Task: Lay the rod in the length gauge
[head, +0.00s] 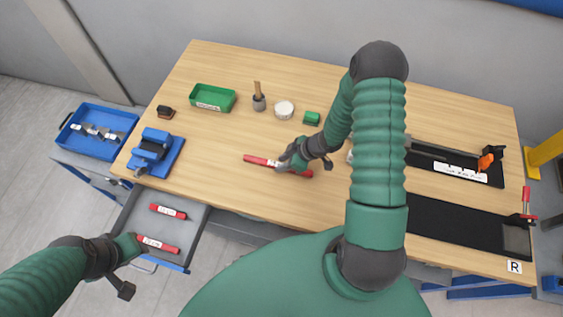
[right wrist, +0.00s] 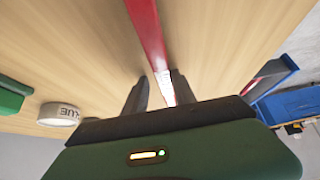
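A red rod (head: 259,161) with a white label lies on the table's left-middle part; it also shows in the right wrist view (right wrist: 146,28). My right gripper (head: 288,162) is down at the rod. In the right wrist view its two fingers (right wrist: 160,88) stand apart, one on each side of the rod, with a gap visible. A long black fixture (head: 430,150) with a white label and an orange piece, apparently the length gauge, lies at the right and is partly hidden by my right arm. My left gripper (head: 128,248) is over the open drawer's left edge; its fingers are unclear.
Two labelled red rods (head: 168,211) (head: 157,244) lie in the open drawer (head: 190,228). A blue device (head: 155,152), green tray (head: 212,97), brush cup (head: 259,102), white roll (head: 284,110) and green block (head: 312,118) stand on the table. A black mat (head: 455,226) lies front right.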

